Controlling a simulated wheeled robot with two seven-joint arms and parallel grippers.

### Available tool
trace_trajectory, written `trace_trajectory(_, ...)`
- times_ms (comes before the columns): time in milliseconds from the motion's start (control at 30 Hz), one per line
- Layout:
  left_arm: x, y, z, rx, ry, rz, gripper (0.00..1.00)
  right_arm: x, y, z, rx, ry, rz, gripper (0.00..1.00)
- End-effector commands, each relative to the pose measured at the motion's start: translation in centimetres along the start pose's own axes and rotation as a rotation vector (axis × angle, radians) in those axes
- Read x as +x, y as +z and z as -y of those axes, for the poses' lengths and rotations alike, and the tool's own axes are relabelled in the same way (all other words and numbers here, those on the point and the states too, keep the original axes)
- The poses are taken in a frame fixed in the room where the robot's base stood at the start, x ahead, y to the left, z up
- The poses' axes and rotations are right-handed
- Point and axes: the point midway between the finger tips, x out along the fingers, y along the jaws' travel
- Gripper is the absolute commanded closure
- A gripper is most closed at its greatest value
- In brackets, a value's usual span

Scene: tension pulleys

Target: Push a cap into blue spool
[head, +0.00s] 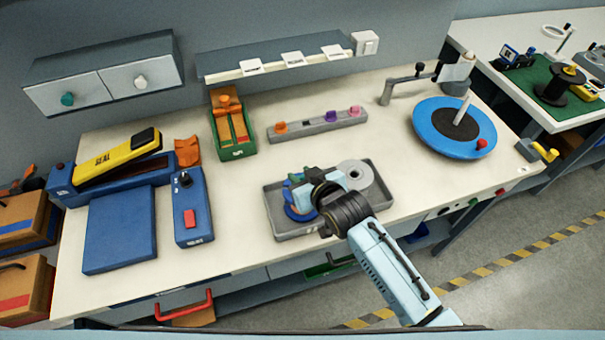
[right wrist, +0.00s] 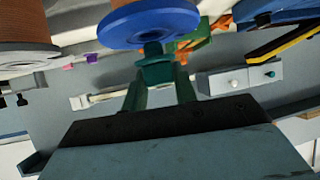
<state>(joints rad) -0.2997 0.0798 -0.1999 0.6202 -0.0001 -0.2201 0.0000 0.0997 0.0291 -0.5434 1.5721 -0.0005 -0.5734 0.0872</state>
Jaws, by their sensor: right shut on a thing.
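The blue spool (head: 297,212) stands in a grey tray (head: 290,233) at the front middle of the table, partly hidden by my right gripper (head: 296,181). In the right wrist view the blue spool (right wrist: 150,24) shows its flange and brown winding. There my right gripper (right wrist: 158,82) is shut on a teal cap (right wrist: 155,68). The cap is right by the blue flange and overlaps its edge in the picture. I cannot tell whether it touches or enters the spool. My left gripper is not in view.
A grey-flanged spool (head: 358,172) stands beside it in the tray. Behind is a rail (head: 318,124) with orange, purple and pink caps. A green bin (head: 236,152), a blue sealer (head: 113,183) and a blue round stand (head: 430,118) surround the tray, with bare table between.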

Motion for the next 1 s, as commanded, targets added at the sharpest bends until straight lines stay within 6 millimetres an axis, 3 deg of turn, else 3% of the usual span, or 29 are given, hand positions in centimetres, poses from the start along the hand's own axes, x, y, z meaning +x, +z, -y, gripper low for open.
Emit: trace_trajectory(1000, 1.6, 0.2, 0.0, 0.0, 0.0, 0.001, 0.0, 1.2, 2.3, 0.0, 0.0, 0.0, 0.001, 0.93)
